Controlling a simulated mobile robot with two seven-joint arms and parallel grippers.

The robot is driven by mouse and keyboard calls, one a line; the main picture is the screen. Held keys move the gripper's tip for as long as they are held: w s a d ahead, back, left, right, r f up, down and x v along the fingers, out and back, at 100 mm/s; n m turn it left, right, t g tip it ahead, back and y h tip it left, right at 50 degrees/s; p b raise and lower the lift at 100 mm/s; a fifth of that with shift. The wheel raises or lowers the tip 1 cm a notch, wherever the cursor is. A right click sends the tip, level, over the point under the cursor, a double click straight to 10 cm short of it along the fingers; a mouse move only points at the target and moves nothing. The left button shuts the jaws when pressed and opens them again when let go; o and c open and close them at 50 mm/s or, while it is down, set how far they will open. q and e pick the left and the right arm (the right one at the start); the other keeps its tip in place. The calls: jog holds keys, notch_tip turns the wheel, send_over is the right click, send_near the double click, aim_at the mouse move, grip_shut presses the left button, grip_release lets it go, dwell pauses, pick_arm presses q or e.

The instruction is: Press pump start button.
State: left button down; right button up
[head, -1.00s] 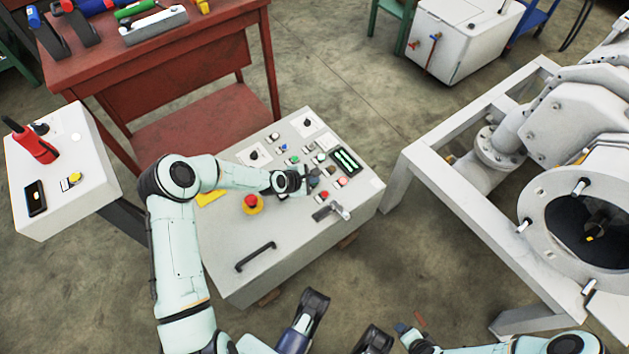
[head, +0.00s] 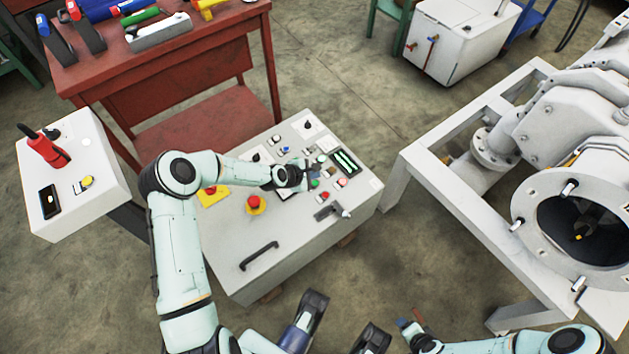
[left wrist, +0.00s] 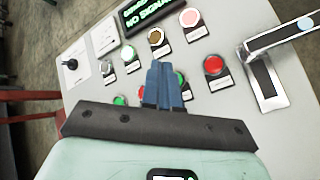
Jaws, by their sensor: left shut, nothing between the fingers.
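The grey control console (head: 225,255) stands in the middle of the head view, with several coloured buttons on its sloped top. Labels are too small to read. My right gripper (head: 405,328) is partly visible at the bottom; its jaws are unclear.
A red emergency knob (head: 254,202) and a black handle (head: 259,256) are on the console. A lever latch (left wrist: 268,75) is at its right. A lit green display (head: 345,161) is at its back. A white machine frame (head: 450,205) stands to the right.

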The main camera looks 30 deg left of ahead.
pick_arm(q)
jog(key=shift+r+p, duration=0.75)
jog(key=shift+r, duration=0.65)
pick_arm(e)
notch_tip(320, 180, up, 2)
jog(key=shift+r, duration=0.2)
pick_arm(q)
jog(key=shift+f, duration=0.1)
